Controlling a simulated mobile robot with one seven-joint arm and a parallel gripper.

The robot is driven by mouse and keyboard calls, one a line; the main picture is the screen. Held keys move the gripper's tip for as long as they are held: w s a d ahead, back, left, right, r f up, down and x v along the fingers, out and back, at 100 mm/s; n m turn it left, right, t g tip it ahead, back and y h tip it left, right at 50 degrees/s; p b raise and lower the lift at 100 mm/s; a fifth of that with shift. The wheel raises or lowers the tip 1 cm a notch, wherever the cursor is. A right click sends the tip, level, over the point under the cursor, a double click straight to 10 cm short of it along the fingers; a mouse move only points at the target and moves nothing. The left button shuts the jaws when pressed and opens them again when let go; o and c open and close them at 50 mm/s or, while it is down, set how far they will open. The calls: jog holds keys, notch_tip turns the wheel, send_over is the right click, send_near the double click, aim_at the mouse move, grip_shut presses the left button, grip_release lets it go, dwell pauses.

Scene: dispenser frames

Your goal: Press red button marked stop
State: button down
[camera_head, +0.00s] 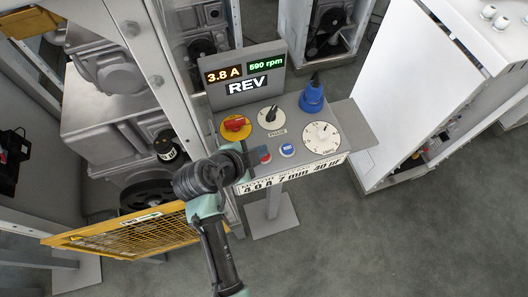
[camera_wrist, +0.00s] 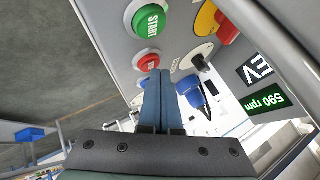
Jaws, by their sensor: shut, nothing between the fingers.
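The red stop button (camera_head: 265,157) sits on the sloped top of the grey control panel, left of a blue button (camera_head: 287,150). In the wrist view the red button (camera_wrist: 147,62) lies just beyond my fingertips, beside the green START button (camera_wrist: 149,21); its lettering is partly hidden. My gripper (camera_head: 254,158) reaches the panel from the left in the head view. My gripper's fingers (camera_wrist: 160,76) are shut together, empty, with tips at the near edge of the red button. Whether they touch it I cannot tell.
The panel also carries a red rotary switch (camera_head: 236,123) on a yellow plate, a PHASE knob (camera_head: 270,117), a white dial (camera_head: 321,138) and a blue plug (camera_head: 312,96). The display (camera_head: 245,77) reads REV, 3.8 A and 590 rpm. A yellow mesh guard (camera_head: 130,240) stands left; floor is free at lower right.

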jog(key=shift+f+b, duration=0.4)
jog(key=shift+r, duration=0.15)
dwell(0.5)
jog(key=shift+r+p, duration=0.6)
jog(key=shift+r, duration=0.15)
notch_tip(320, 180, up, 5)
jog(key=p, duration=0.3)
jog(key=shift+p, duration=0.3)
dwell(0.6)
